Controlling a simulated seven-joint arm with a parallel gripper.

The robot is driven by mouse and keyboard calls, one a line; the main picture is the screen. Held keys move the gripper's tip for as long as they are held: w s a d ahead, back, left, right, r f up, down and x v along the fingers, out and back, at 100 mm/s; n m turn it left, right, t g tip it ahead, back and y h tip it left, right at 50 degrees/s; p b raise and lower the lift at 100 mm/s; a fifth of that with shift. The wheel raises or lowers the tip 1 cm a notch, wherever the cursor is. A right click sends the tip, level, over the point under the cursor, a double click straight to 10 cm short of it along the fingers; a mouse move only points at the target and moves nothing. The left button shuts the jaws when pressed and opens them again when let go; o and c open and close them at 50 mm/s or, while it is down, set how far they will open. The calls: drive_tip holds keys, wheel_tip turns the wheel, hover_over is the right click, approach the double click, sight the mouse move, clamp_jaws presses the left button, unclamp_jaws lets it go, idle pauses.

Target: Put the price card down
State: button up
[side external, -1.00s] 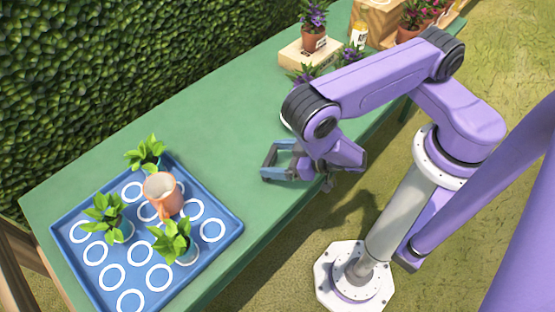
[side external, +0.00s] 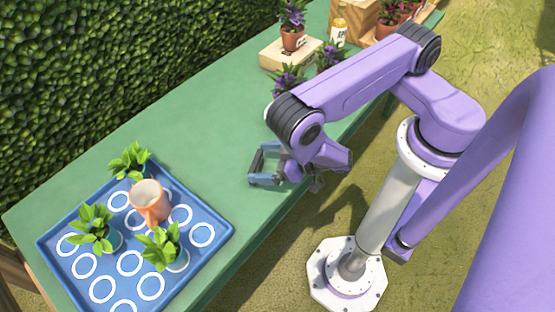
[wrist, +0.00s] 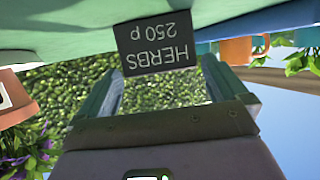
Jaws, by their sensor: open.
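The price card (wrist: 158,43) is dark with pale lettering, "HERBS 250 p", upside down in the wrist view. It is at the green table top, just beyond and between my fingertips, with clear gaps to both fingers. In the side view my gripper (side external: 266,168) is low over the table's front edge area, right of the blue tray. My gripper is open in the wrist view (wrist: 160,78). In the side view the card is too small to tell apart from the fingers with certainty.
A blue tray (side external: 218,247) with white rings holds several green plants and an orange mug (side external: 150,203). Purple-flowered pots (side external: 287,80) and a low wooden block (side external: 275,55) stand farther back. The green table (side external: 205,150) is clear between tray and gripper.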

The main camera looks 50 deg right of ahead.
drive_tip(key=shift+v, duration=3.5)
drive_tip(key=shift+s+a+f+m+g, duration=0.2)
drive_tip(key=shift+s+f+m+g, duration=0.1)
drive_tip(key=s+a+r+n+g+h, duration=0.2)
drive_tip(key=s+a+r+g, duration=0.4)
drive_tip(key=s+r+g, duration=0.35)
drive_tip(key=d+r+n+g+h, duration=0.2)
drive_tip(key=d+r+n, duration=0.4)
drive_tip(key=d+r, duration=0.8)
drive_tip(key=shift+r+n+h, duration=0.3)
drive_tip(key=shift+r+n, duration=0.1)
drive_tip(key=shift+r, duration=0.05)
